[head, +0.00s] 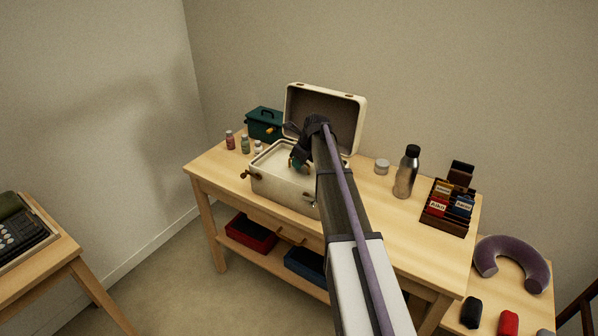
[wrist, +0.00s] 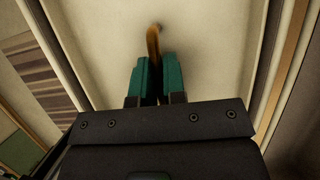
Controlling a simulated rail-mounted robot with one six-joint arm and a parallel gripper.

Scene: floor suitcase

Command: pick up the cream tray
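The cream tray (head: 272,164) lies inside the open cream suitcase (head: 283,192) on the wooden table in the head view. In the wrist view the pale tray floor (wrist: 215,50) fills the middle, and a tan strap (wrist: 153,42) rises from it. My gripper (head: 295,163) reaches down into the suitcase from the right; its teal fingers also show in the wrist view (wrist: 155,70). They are close together with the strap running between them, and look shut on it. My arm hides the suitcase's right part and some of the tray.
The suitcase lid (head: 340,107) stands open behind. A green box (head: 264,124) and small bottles (head: 230,140) stand at its left. Table space in front of these is clear.

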